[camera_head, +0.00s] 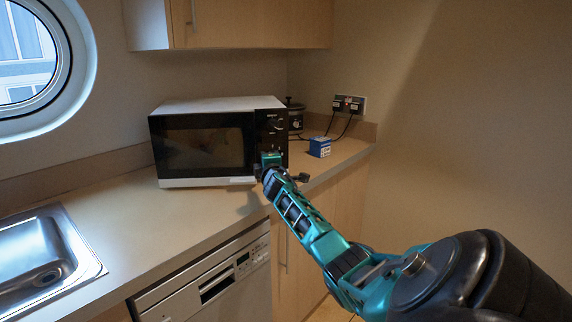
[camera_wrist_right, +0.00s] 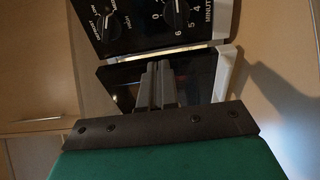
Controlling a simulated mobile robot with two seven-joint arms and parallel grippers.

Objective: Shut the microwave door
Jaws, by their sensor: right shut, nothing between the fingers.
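The microwave (camera_head: 205,104) stands on the counter, white on top with a black front. Its dark-windowed door (camera_head: 203,147) looks flush or nearly flush with the body in the head view; a small gap cannot be ruled out. The control panel (camera_head: 271,124) is on its right, and its dials show in the wrist view (camera_wrist_right: 140,22). My right gripper (camera_head: 270,160) is in front of the panel's lower part, right of the door. Its fingers (camera_wrist_right: 158,84) are shut and empty, close to the panel; contact cannot be told. My left gripper is out of view.
A small blue box (camera_head: 320,147) and a dark cooker (camera_head: 295,115) sit on the counter right of the microwave, near wall sockets (camera_head: 349,104) with cables. A steel sink (camera_head: 42,250) is at left. The counter (camera_head: 150,222) between sink and microwave is clear. A cupboard (camera_head: 245,22) hangs above.

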